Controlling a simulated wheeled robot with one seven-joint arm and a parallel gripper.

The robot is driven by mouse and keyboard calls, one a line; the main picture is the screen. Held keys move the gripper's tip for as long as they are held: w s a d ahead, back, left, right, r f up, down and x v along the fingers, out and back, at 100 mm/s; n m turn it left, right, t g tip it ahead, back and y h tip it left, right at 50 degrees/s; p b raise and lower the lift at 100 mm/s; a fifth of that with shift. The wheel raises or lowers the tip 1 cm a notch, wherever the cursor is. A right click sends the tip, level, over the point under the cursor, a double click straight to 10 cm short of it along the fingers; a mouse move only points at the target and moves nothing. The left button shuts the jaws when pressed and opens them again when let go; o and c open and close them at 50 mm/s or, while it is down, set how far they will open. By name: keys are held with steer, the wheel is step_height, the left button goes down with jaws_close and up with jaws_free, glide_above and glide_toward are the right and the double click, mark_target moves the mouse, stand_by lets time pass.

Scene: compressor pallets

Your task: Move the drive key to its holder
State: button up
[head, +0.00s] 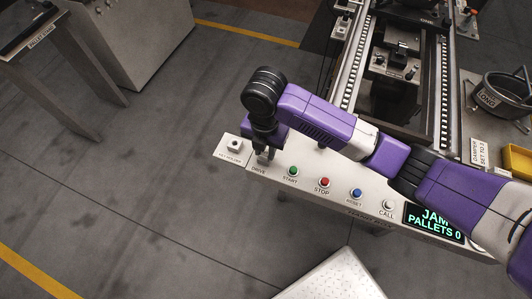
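The key holder (235,147) is a small pale block with a dark hole in its face, at the left end of the control panel (318,178). My gripper (264,157) points down over the panel, at the spot labelled DRIVE, just right of the holder. I cannot make out the drive key; the gripper and wrist cover the place above the DRIVE label. The fingers are too small and dark to show whether they are open or shut, or on anything.
Green START (292,171), red STOP (323,182), blue RESET (357,193) and white CALL (389,205) buttons line the panel. A display (434,222) reads JAM, PALLETS 0. My arm crosses above the panel's right half. A conveyor (447,75) stands behind.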

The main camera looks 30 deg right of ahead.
mark_target(265, 153)
jaws_close()
steer(key=shift+r, duration=0.15)
stand_by(1.1)
steer(key=shift+r+p, duration=2.4)
steer(key=shift+r, duration=0.5)
